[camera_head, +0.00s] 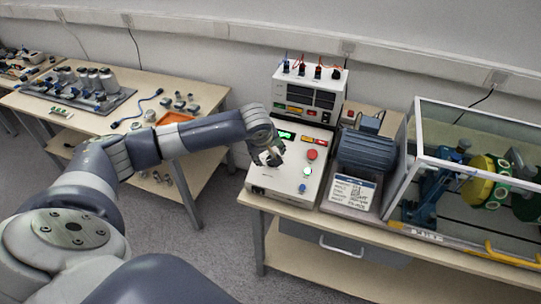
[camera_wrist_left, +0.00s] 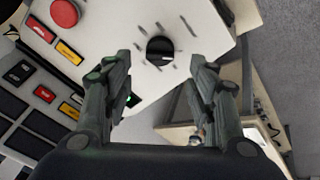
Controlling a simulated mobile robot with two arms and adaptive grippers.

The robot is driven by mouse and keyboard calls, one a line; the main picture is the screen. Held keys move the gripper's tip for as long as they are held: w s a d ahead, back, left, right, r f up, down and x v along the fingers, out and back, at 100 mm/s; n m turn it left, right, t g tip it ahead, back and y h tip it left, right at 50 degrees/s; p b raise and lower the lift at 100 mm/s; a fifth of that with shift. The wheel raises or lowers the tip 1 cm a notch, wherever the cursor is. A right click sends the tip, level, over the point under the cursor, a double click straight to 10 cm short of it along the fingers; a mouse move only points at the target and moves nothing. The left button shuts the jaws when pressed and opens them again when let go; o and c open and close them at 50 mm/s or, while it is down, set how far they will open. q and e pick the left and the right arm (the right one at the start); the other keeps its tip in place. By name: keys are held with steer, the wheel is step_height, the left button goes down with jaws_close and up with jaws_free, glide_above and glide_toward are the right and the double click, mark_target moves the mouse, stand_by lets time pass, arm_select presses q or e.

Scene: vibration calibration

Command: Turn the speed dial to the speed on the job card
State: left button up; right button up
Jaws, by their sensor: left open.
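The speed dial (camera_wrist_left: 160,51) is a black round knob with tick marks around it on the white sloping control panel (camera_wrist_left: 110,30). My left gripper (camera_wrist_left: 164,68) is open, its two dark fingers apart with the dial showing between and just beyond the tips in the left wrist view. I cannot tell whether they touch it. In the head view my left gripper (camera_head: 267,158) is over the left part of the control box (camera_head: 290,180) and hides the dial. The job card (camera_head: 353,193) is a white sheet in front of the grey motor; its speed is too small to read. My right gripper is not in view.
The grey motor (camera_head: 366,152) and a clear guarded rig (camera_head: 470,165) stand to the right. A left table holds loose parts and an orange tray (camera_head: 174,117).

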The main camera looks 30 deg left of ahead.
mark_target(270, 157)
arm_select(q)
steer(key=shift+p+x, duration=0.3)
steer(key=shift+x, duration=2.45)
steer(key=shift+c, duration=0.4)
steer(key=c, duration=0.9)
